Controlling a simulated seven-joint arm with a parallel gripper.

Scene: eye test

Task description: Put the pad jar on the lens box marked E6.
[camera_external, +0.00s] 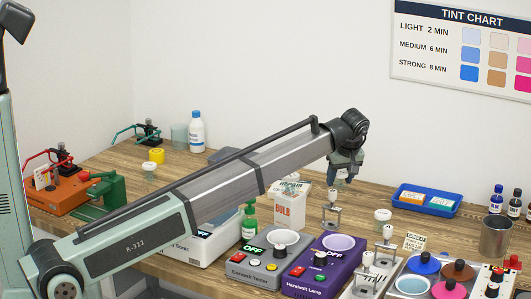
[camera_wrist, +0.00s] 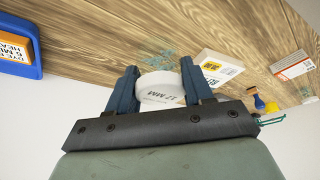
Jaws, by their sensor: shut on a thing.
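My gripper (camera_external: 343,178) is raised above the bench in the external view, to the right of the white bulb box. In the external view the held jar cannot be made out. A white box with a yellow label (camera_wrist: 218,68) lies on the wood beyond the right finger. I cannot read an E6 mark in either view.
A blue tray (camera_external: 427,212) with packets lies at the right, near a metal cup (camera_external: 495,238). A small white jar (camera_external: 383,215) stands before the tray. The bulb box (camera_external: 290,208), a purple lamp unit (camera_external: 325,268) and a grey tester (camera_external: 262,268) crowd the front.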

